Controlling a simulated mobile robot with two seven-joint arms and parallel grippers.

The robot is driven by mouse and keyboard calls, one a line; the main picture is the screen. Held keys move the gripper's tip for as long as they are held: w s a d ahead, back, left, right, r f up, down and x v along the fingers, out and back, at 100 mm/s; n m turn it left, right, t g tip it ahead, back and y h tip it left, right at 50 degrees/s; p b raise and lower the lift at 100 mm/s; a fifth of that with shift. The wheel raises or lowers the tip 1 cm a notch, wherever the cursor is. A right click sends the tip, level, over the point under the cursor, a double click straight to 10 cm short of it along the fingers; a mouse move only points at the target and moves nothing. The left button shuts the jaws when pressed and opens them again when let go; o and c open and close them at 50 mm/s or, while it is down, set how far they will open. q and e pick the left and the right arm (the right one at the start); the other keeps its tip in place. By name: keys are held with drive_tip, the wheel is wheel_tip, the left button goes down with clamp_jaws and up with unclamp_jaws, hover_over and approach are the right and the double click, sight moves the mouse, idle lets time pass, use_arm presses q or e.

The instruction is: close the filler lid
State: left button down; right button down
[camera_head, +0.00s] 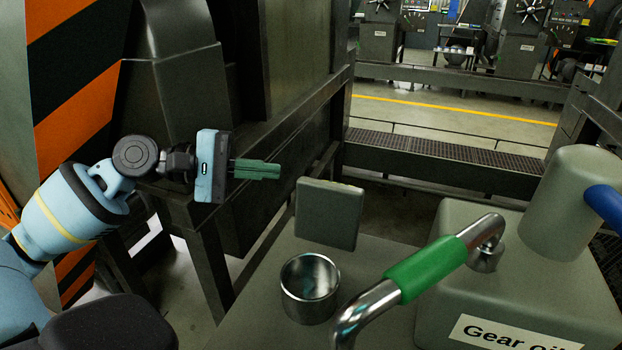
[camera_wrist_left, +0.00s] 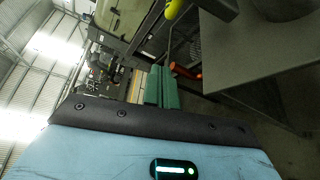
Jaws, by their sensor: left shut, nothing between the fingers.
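The filler lid (camera_head: 328,213) is a square grey-green plate standing upright, open, behind the filler neck. The filler neck (camera_head: 310,288) is a short shiny metal cup with an open top, on the grey housing top. My left gripper (camera_head: 272,170) comes in from the left, its green fingers together and empty. It is to the left of the lid and a little higher in the picture, apart from it. The closed green fingers also show in the left wrist view (camera_wrist_left: 162,87). My right gripper is not in view.
A bent metal handle with a green sleeve (camera_head: 425,270) rises right of the filler neck. A grey block labelled "Gear oil" (camera_head: 515,332) and a cylinder (camera_head: 566,205) with a blue handle stand at the right. A dark machine frame (camera_head: 215,230) is close beneath my left gripper.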

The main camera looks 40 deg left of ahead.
sight(310, 180)
use_arm(q)
drive_tip(key=shift+w+d+p, duration=0.35)
drive_tip(key=shift+w+d, duration=0.05)
drive_tip(key=shift+d, duration=0.95)
drive_tip(key=shift+w+d+p, duration=0.35)
drive_tip(key=shift+d, duration=0.95)
drive_tip(key=shift+w+d+p, duration=0.35)
drive_tip(key=shift+w+d, duration=0.05)
drive_tip(key=shift+d, duration=0.95)
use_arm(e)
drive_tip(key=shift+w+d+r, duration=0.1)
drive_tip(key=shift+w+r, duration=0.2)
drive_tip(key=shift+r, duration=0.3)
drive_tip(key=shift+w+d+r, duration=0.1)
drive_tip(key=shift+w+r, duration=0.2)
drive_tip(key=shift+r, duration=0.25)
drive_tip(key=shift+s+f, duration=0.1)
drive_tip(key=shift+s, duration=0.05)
